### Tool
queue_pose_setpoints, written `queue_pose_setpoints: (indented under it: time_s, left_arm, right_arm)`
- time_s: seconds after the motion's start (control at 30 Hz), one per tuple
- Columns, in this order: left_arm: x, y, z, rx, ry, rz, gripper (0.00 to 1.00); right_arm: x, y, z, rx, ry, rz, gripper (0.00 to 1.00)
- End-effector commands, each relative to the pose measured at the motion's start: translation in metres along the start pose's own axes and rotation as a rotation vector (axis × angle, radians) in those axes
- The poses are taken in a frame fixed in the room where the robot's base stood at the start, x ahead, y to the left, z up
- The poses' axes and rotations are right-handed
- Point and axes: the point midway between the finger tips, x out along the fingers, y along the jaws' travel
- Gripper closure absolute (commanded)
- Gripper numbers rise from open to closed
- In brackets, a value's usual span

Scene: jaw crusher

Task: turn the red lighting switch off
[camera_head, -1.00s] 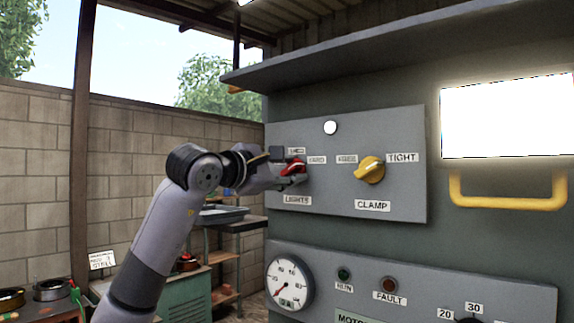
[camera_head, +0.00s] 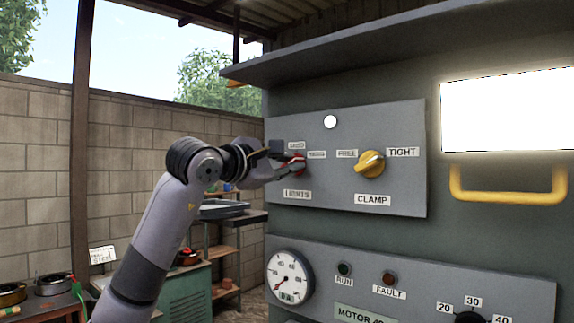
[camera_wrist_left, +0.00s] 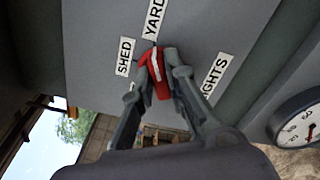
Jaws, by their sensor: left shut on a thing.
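The red lighting switch (camera_head: 299,161) is a knob on the upper grey panel, above the LIGHTS label (camera_head: 297,194). SHED (camera_head: 297,145) is printed above it and YARD (camera_head: 317,154) to its right. My left gripper (camera_head: 290,163) reaches it from the left and hides part of it. In the left wrist view, the fingers of my left gripper (camera_wrist_left: 164,82) are shut on the red switch (camera_wrist_left: 158,80), one on each side. The switch's white line runs up the picture, its far end toward the YARD label (camera_wrist_left: 153,18). My right gripper is not in view.
A yellow CLAMP knob (camera_head: 369,164) sits to the right on the same panel (camera_head: 400,125), below a white lamp (camera_head: 330,122). A lower panel with a gauge (camera_head: 290,278) is below. A ledge (camera_head: 370,48) overhangs the panel. A yellow handle (camera_head: 508,197) is at right.

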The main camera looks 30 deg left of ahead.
Motion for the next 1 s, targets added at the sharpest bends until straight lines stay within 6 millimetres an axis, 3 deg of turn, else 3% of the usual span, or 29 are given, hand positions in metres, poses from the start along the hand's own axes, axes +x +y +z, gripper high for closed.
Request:
queue_pose_setpoints:
  time_s: [0.47,1.0]
  left_arm:
    - [0.000,-0.001,0.000,-0.161,0.000,-0.002,1.00]
    - [0.000,-0.001,-0.001,-0.661,0.001,-0.002,1.00]
  right_arm:
    - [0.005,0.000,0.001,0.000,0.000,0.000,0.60]
    - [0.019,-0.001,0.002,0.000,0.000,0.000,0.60]
